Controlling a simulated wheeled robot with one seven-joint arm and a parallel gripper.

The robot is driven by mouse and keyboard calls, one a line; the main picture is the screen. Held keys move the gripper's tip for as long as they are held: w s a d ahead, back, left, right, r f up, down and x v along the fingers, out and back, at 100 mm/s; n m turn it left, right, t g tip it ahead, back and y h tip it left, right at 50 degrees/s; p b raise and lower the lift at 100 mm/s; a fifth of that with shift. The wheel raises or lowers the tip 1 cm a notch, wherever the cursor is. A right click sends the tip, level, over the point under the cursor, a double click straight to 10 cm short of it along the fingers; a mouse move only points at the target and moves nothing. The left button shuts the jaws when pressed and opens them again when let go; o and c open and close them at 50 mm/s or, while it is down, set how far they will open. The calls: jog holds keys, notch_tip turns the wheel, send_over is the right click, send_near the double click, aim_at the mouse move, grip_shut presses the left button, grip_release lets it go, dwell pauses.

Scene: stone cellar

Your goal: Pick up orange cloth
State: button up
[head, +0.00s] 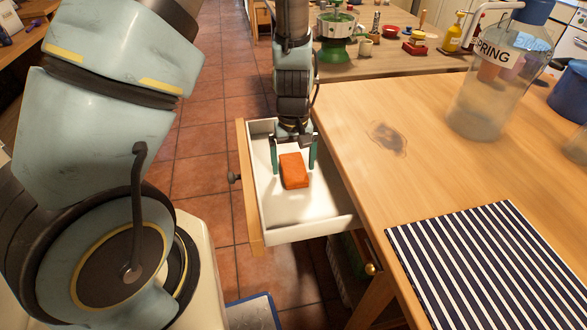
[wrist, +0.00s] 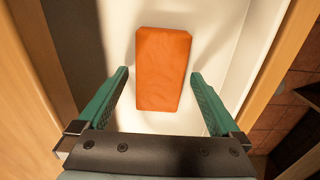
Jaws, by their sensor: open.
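The orange cloth (head: 294,171) is a folded, flat rectangle lying in an open drawer (head: 315,230) with a white inside. My gripper (head: 294,168) is inside the drawer area, pointing down, with its green fingers apart on either side of the cloth. In the wrist view the cloth (wrist: 163,68) lies between and mostly beyond the fingertips of my gripper (wrist: 159,74), with a gap on each side. The gripper is open and empty. I cannot tell how far the fingertips are above the drawer floor.
The drawer is pulled out from a wooden table (head: 400,160) on the right. On the table are a large water jug (head: 485,95) and a striped mat (head: 490,265). Another table (head: 390,62) with a green-based device (head: 335,55) stands behind. Tiled floor (head: 205,130) is clear at the left.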

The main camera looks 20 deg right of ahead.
aim_at(293, 166)
jog(key=shift+f, duration=0.1)
jog(key=shift+c, duration=0.2)
jog(key=c, duration=1.2)
notch_tip(293, 166, up, 10)
jog(key=shift+r, duration=0.1)
